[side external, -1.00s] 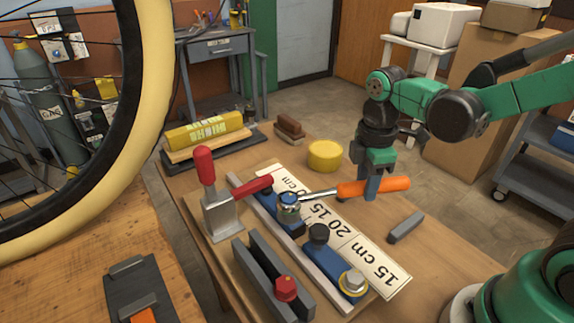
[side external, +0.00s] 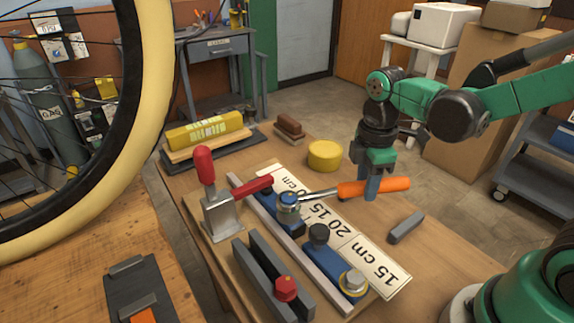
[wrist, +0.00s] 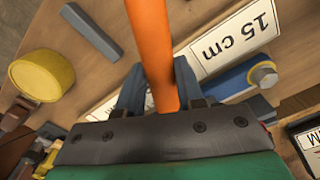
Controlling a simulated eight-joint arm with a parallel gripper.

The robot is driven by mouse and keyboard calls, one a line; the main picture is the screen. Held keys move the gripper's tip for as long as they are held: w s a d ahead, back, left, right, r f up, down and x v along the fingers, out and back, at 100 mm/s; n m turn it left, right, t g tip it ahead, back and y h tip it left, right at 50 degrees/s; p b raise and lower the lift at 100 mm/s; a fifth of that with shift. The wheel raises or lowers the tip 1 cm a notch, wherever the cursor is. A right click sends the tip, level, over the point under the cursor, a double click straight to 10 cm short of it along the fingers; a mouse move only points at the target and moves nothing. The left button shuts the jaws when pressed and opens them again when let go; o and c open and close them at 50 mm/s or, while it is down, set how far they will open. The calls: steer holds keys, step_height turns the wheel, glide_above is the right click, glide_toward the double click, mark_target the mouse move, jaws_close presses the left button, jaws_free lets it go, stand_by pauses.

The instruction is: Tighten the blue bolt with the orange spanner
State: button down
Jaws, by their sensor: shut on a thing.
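The orange spanner (side external: 373,187) lies level above the bench, its metal shaft pointing left. Its head meets the blue bolt (side external: 288,200), which stands on a blue block beside the red-handled clamp; I cannot tell how fully the head is seated around it. My gripper (side external: 371,187) is shut on the spanner's orange handle from above. In the wrist view the orange handle (wrist: 153,45) runs between my two fingers (wrist: 158,92), and the spanner's head and the bolt are hidden there.
A toggle clamp (side external: 219,213) with red handles stands left of the bolt. Another blue block with a yellow-ringed bolt (side external: 352,282) is at the front. A yellow cylinder (side external: 324,155) stands behind, and a grey bar (side external: 406,228) lies right of the label strips. A bicycle wheel fills the left.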

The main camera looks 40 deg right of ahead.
steer(key=shift+r, duration=0.2)
stand_by(0.4)
steer(key=shift+r, duration=3.3)
steer(key=shift+s+d+r, duration=0.4)
steer(key=shift+d+r, duration=0.1)
steer(key=shift+d, duration=0.25)
steer(key=shift+s+d+r, duration=0.4)
steer(key=shift+d+r, duration=0.1)
steer(key=shift+d, duration=0.25)
steer(key=shift+s+d+r, duration=0.4)
steer(key=shift+d+r, duration=0.1)
steer(key=shift+d, duration=0.25)
